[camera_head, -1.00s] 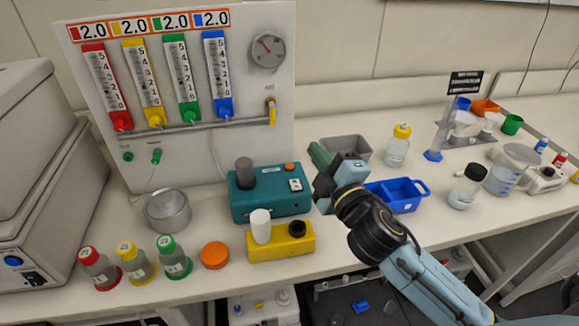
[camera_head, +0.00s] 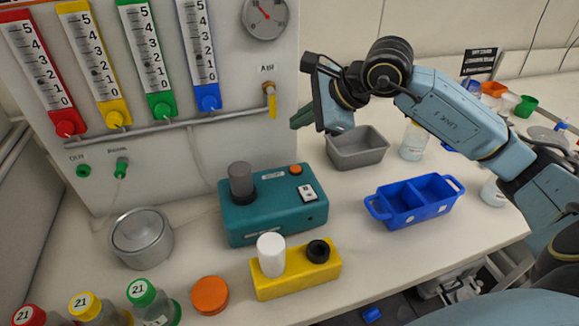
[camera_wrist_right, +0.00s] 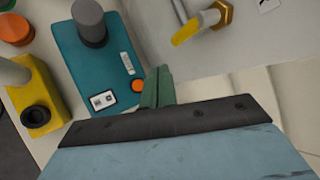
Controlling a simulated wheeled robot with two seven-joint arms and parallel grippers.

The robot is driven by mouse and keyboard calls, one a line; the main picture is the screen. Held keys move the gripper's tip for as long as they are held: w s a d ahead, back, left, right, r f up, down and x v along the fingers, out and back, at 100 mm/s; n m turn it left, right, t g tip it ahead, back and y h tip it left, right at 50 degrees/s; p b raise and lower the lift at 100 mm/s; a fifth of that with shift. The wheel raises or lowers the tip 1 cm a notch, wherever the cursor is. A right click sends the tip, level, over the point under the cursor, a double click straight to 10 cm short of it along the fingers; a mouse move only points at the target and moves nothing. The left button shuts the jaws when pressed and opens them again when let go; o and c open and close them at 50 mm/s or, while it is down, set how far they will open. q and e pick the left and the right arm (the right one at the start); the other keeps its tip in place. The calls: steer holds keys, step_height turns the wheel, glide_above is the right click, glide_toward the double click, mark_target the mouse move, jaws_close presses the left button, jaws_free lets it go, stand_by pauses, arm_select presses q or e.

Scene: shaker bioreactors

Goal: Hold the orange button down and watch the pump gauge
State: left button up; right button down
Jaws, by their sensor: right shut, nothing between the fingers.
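The orange button (camera_head: 295,169) is on the top right of the teal pump box (camera_head: 262,218), which has a grey cylinder on top and a white switch. It also shows in the right wrist view (camera_wrist_right: 138,85), just left of my green fingertips. My right gripper (camera_head: 302,116) is shut and empty. In the head view it appears above and behind the button, apart from it; in the wrist view its fingers (camera_wrist_right: 157,88) hide part of the box's edge. A round gauge (camera_head: 264,17) with a red needle hangs on the panel, its top cut off. My left gripper is out of view.
A yellow valve (camera_head: 271,95) is on the panel near my right gripper. A grey bin (camera_head: 357,148) and a blue tray (camera_head: 415,203) stand right of the pump. A yellow block (camera_head: 296,273), metal pot (camera_head: 141,238) and orange lid (camera_head: 210,296) are in front or left.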

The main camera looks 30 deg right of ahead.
mark_target(301, 170)
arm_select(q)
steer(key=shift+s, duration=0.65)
arm_select(e)
steer(key=shift+s, duration=0.1)
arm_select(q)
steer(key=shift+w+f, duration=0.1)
arm_select(e)
steer(key=shift+f, duration=0.1)
